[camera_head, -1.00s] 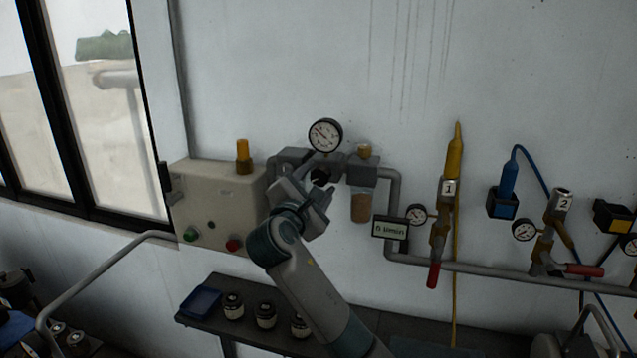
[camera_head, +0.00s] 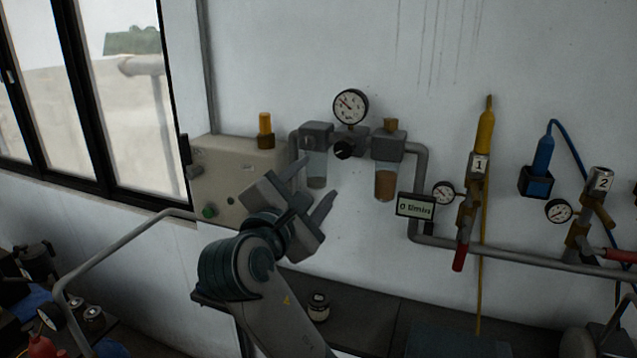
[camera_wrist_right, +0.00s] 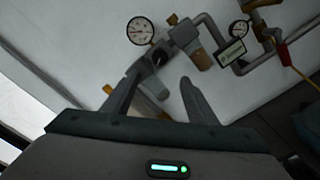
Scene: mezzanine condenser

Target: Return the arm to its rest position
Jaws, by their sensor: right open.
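My right gripper (camera_head: 310,192) is open and empty in front of the wall, at the lower right of the beige control box (camera_head: 235,178). Its fingers point up and to the right, apart from the black regulator knob (camera_head: 344,149). In the right wrist view the two spread fingers of the right gripper (camera_wrist_right: 158,92) show with nothing between them but the wall and piping behind. My right arm comes up from the bottom of the head view and hides part of the control box and shelf. My left gripper is not in view.
A round gauge (camera_head: 351,106) sits above the regulator, with a flow display (camera_head: 415,206) to its right. Valve 1 with its red handle (camera_head: 459,257) and valve 2 (camera_head: 599,183) are on the pipe. A dark shelf (camera_head: 375,325) runs below; a grey rail (camera_head: 110,255) stands left.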

